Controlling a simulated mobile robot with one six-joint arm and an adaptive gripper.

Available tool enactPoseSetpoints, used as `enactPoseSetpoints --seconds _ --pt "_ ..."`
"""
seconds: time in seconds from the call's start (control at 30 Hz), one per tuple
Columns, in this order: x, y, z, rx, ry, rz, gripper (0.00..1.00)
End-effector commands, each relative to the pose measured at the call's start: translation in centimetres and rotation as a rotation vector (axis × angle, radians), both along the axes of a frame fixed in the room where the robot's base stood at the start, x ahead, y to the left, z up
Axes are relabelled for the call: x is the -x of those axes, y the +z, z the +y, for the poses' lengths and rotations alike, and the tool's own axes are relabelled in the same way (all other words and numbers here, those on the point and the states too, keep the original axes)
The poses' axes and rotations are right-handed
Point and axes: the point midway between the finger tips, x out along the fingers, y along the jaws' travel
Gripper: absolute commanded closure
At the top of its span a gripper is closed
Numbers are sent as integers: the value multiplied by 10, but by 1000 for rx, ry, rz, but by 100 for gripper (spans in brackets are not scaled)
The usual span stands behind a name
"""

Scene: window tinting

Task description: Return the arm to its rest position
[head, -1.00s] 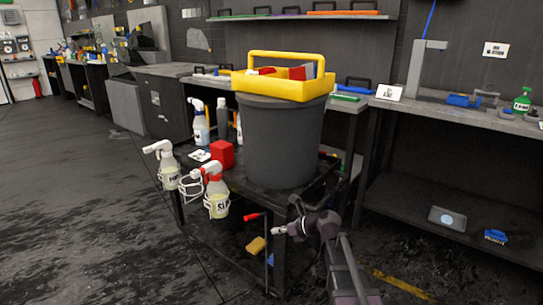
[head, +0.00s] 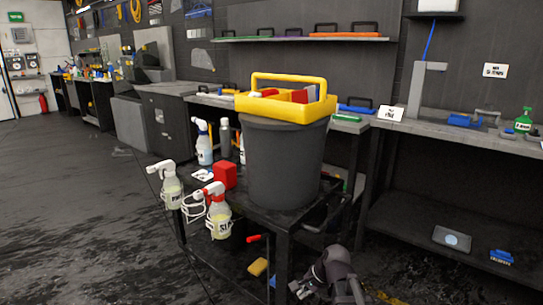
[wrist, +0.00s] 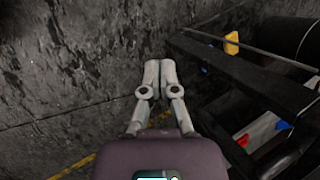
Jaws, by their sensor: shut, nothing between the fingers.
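My gripper (wrist: 160,75) is shut and empty in the wrist view, its two fingers together over the dark floor. In the head view my gripper (head: 300,288) is low at the bottom edge, in front of the black cart (head: 283,225) and a little below its top. My arm folds up from the bottom of the picture beside it. The fingertips are small and partly unclear in the head view. In the wrist view the dark cart frame (wrist: 235,65) lies to the right of the fingers, apart from them.
On the cart stand a grey bin (head: 285,160) with a yellow caddy (head: 285,105), a red block (head: 225,176) and spray bottles (head: 219,215) at its left side. A yellow sponge (head: 258,267) is on the lower shelf. A workbench (head: 460,135) runs behind at right. Open floor (head: 70,200) lies at left.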

Motion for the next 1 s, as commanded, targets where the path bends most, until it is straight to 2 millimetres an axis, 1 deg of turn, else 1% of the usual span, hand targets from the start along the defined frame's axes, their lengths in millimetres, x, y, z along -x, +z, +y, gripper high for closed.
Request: enactPoseSetpoints --seconds 0.03,0.3,0.5,0.87,0.9,1.0 --pt "8 -1 -5 42 64 -13 100" --pt "41 -9 -36 265 454 -61 100" --pt "59 -10 -54 370 679 -61 100" --pt "80 -8 -76 474 948 -36 100" --pt "79 0 -75 471 943 -37 100" --pt "78 9 -75 471 940 -38 100"
